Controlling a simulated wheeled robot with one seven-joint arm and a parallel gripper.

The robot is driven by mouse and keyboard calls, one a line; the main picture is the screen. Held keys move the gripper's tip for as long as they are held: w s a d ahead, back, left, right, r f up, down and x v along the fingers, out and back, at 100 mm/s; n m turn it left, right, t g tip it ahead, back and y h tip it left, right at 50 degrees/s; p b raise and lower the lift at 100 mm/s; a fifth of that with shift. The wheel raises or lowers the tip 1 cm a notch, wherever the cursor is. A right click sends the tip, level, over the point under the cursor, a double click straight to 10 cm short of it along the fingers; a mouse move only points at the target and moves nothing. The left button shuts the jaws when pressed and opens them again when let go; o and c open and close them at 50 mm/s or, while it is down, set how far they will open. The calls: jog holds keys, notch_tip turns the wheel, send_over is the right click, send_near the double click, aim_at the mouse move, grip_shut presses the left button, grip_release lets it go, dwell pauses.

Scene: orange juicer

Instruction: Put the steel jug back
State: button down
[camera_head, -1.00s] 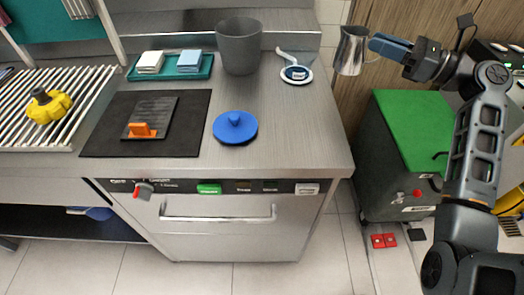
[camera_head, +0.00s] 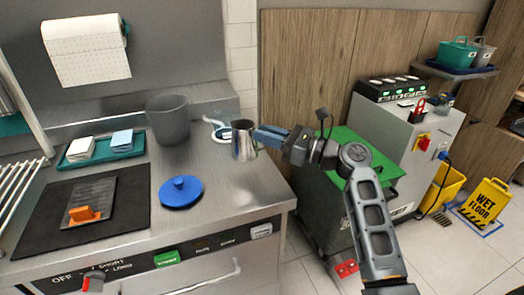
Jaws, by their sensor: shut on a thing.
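The steel jug (camera_head: 243,142) is a small shiny metal pitcher. My gripper (camera_head: 266,137) is shut on it from the right, with its blue fingers at the jug's side. The jug is upright and appears at the right end of the steel counter (camera_head: 222,195). I cannot tell whether its base is clear of the counter. It partly covers a white ring-shaped item with a blue centre (camera_head: 221,131) behind it.
A grey bin (camera_head: 168,120), a teal tray with cloths (camera_head: 103,149) and a blue round lid (camera_head: 181,192) stand on the counter to the left. A green-topped cabinet (camera_head: 345,150) is behind my arm. A yellow wet-floor sign (camera_head: 486,203) stands far right.

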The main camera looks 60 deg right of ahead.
jog(key=shift+w+a+f, duration=0.3)
jog(key=shift+a, duration=0.15)
jog(key=shift+f, duration=2)
jog(key=shift+f, duration=0.15)
jog(key=c, duration=1)
grip_release()
jog(key=shift+c, duration=0.2)
jog(key=shift+r, duration=0.2)
jog(key=shift+s+d+f, duration=0.1)
jog(key=shift+s+f, duration=0.05)
jog(key=shift+s, duration=0.15)
jog(key=r+b+v, duration=0.1)
jog(key=v, duration=1)
jog(key=shift+s+f+b, duration=0.2)
jog(key=shift+f+b, duration=0.2)
jog(key=shift+f, duration=0.05)
